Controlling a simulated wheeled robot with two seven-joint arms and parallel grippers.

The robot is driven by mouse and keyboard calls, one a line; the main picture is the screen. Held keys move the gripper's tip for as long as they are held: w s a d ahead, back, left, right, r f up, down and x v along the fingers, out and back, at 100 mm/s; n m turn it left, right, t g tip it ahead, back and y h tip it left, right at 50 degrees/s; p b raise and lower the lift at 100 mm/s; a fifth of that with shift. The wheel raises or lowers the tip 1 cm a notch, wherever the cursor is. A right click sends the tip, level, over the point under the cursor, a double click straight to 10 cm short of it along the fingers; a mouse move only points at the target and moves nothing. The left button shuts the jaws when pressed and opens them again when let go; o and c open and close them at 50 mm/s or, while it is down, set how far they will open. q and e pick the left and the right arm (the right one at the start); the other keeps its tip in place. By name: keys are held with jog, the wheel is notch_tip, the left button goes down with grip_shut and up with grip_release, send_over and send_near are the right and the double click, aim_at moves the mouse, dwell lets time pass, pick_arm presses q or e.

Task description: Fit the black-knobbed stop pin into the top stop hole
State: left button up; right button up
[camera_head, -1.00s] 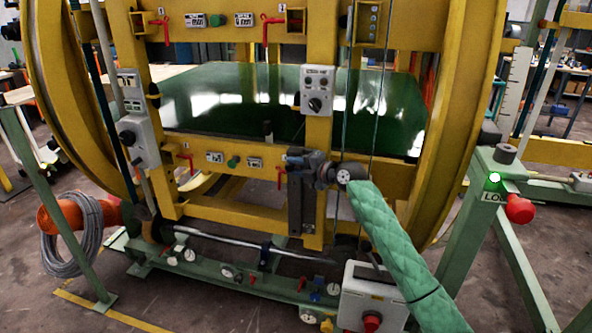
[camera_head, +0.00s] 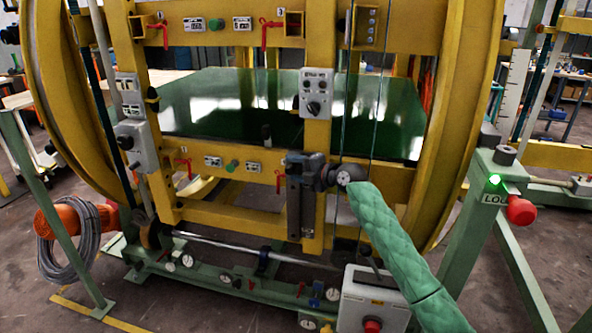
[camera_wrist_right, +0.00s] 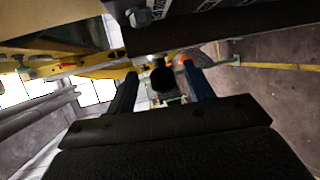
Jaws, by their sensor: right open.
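My right gripper (camera_head: 292,158) is at the lower right part of the yellow frame, in front of the upright below the grey control box, with its arm in a green quilted sleeve. In the right wrist view the two blue fingers of the gripper (camera_wrist_right: 160,78) are apart. A round black knob (camera_wrist_right: 162,80) shows between them, likely the stop pin's knob; I cannot tell whether either finger touches it. The pin's shaft is hidden. I cannot make out the top stop hole. My left gripper is not in view.
A grey control box (camera_head: 316,93) sits on the yellow upright above my gripper. Red clamps and the yellow crossbar (camera_head: 235,212) are to the left. A green post with a red button (camera_head: 520,210) stands at the right. A white box (camera_head: 372,300) is below.

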jog(key=b+v, duration=0.1)
jog(key=v, duration=0.6)
jog(key=shift+s+d+b, duration=0.2)
jog(key=shift+b, duration=0.15)
jog(key=shift+r, duration=0.1)
